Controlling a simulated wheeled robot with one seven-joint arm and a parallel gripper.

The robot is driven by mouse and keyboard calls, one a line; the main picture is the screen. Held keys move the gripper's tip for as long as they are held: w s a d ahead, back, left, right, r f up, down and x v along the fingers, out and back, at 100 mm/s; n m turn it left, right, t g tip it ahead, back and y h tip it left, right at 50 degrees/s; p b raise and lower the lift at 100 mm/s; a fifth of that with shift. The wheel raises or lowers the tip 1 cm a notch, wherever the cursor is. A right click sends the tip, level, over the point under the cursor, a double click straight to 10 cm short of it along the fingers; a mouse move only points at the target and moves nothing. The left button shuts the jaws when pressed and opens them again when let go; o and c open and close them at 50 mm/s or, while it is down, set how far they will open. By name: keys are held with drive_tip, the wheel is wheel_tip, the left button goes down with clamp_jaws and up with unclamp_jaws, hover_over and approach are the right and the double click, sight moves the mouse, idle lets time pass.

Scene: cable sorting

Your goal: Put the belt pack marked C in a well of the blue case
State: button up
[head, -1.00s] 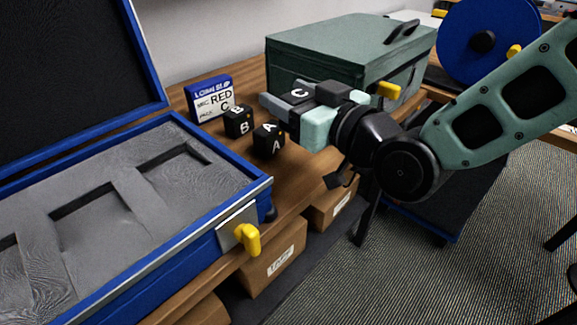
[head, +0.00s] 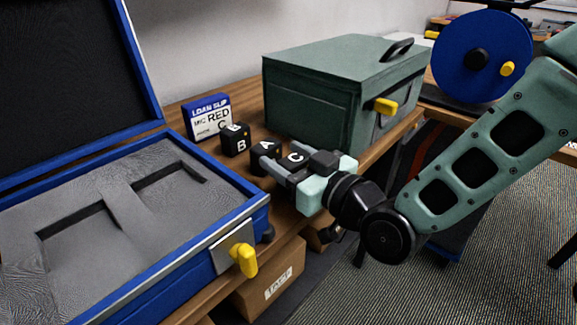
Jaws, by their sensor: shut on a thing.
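The black belt pack marked C (head: 295,157) is between the fingers of my gripper (head: 283,163). My gripper is shut on it, to the right of the blue case and in front of the green box. The blue case (head: 262,206) stands open at the left, its grey foam (head: 130,215) cut with wells. A well (head: 170,180) at the far right of the foam and a larger one (head: 85,240) nearer the left both look empty. Belt packs marked B (head: 240,146) and A (head: 265,148) are on the wooden bench; my gripper partly hides A.
A green box (head: 340,95) with a yellow latch fills the back of the bench. The case's raised lid (head: 75,90) rises at the left. A yellow case latch (head: 243,260) juts out in front.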

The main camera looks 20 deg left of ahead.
drive_tip(key=shift+f, duration=0.5)
drive_tip(key=shift+f, duration=0.15)
drive_tip(key=o, duration=1.1)
drive_tip(key=shift+c, duration=0.2)
drive_tip(key=shift+d, duration=0.1)
drive_tip(key=p+v, duration=1.4)
drive_tip(key=v, duration=0.3)
drive_tip(key=shift+s, duration=0.15)
